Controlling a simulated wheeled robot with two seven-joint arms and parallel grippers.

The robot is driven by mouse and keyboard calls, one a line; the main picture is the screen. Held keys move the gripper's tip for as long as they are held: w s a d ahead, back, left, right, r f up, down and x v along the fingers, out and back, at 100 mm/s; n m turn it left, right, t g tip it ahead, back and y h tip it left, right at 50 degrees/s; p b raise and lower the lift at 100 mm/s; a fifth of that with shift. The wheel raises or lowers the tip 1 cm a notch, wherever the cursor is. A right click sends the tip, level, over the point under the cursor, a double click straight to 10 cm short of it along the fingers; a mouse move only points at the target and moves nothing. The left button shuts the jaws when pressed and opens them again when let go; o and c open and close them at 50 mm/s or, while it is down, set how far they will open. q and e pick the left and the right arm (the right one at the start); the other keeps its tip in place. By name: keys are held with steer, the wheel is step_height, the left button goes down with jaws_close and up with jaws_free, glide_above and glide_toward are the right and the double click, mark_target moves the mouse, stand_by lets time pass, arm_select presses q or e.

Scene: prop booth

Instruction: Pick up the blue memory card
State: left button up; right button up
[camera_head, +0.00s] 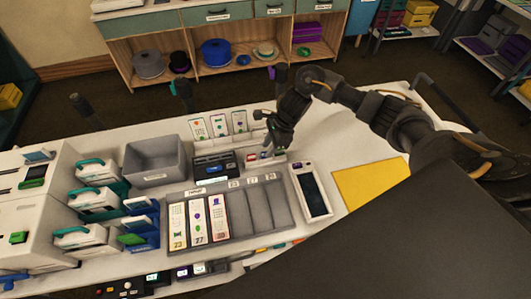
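My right gripper (268,148) reaches in from the right over the white counter and points down beside a dark device. A small red piece (252,157) sits on a low white holder (278,159) just left of the fingertips. A small bluish patch shows at the fingertips, partly hidden by them; I cannot tell if it is the blue memory card or whether the fingers touch it. The fingers are too small and dark to tell their opening. My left gripper is out of view.
A black device (213,166) stands left of the gripper, with three upright cards (219,125) behind. A grey slotted tray (245,222), a phone-like device (312,192) and a yellow sheet (371,184) lie in front. A grey bin (151,162) stands further left.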

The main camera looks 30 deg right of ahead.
steer(key=shift+x, duration=1.3)
jaws_close()
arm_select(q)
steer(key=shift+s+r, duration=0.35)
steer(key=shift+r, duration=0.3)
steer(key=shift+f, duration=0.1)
